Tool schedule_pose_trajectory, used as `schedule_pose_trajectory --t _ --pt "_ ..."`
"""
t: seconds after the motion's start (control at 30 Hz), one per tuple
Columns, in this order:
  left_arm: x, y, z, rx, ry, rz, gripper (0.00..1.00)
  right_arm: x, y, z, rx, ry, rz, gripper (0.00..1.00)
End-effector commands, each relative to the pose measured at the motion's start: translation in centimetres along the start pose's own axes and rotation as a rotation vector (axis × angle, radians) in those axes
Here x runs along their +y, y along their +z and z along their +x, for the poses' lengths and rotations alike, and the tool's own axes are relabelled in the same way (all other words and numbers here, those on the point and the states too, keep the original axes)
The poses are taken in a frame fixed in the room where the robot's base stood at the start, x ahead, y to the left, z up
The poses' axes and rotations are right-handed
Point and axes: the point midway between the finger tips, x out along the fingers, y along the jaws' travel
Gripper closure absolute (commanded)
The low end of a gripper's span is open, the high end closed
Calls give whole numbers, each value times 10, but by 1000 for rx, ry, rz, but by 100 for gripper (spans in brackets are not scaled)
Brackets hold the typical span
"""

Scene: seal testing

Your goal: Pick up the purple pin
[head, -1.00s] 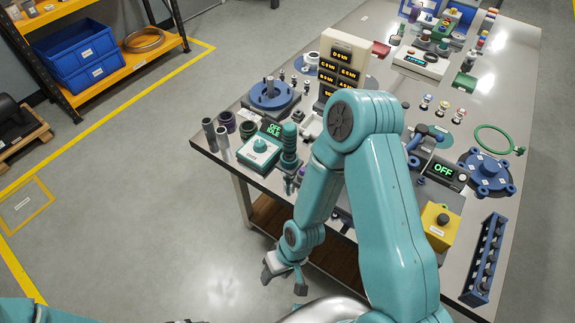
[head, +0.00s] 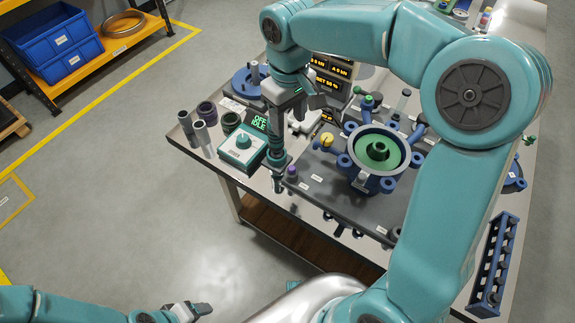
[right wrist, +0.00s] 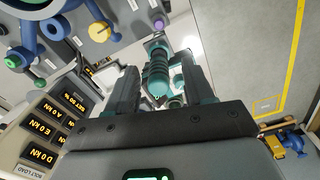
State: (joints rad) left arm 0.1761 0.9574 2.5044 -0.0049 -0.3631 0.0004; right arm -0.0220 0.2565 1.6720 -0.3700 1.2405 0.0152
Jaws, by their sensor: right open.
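The purple pin (head: 291,171) shows in the head view as a small purple top near the left end of the grey fixture plate. My right gripper (head: 298,100) is open, pointing down above and behind the pin, over the teal ribbed cylinder (head: 277,152). In the right wrist view, my right gripper's fingers (right wrist: 160,88) lie either side of this cylinder (right wrist: 158,72) in the picture; I cannot tell if they touch it.
The teal box (head: 242,149) with an OFF IDLE display stands left of the cylinder. Grey tubes (head: 203,136) stand near the table's left corner. A blue housing with a green ring (head: 378,153) and a yellow knob (head: 327,140) are on the plate. The load display (right wrist: 48,122) is close by.

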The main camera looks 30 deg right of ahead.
Motion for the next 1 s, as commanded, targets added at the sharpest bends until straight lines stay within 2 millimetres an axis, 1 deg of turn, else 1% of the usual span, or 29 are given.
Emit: schedule_pose_trajectory --t 0.07,0.13,0.3,0.4,0.5,0.67,0.83,0.9,1.0 --pt "-1 0 3 0 0 0 36 0 4 12 -6 3 0 48" --pt "-2 0 5 -1 0 0 36 0 7 28 -8 1 0 48" --pt "-3 0 9 -1 0 0 36 0 10 69 -8 1 1 48" --pt "-4 0 10 -1 0 0 36 1 11 88 -6 0 0 48" --pt "-4 0 11 -1 0 0 36 2 11 101 -5 1 1 48" --pt "-4 0 11 -1 0 0 36 2 10 112 -5 1 1 48" --pt "-4 0 12 -1 0 0 36 1 16 139 -8 0 0 48" --pt "-5 0 13 -1 0 0 36 1 15 149 -6 0 2 48" --pt "-5 0 13 -1 0 0 36 1 14 158 -5 0 0 48"
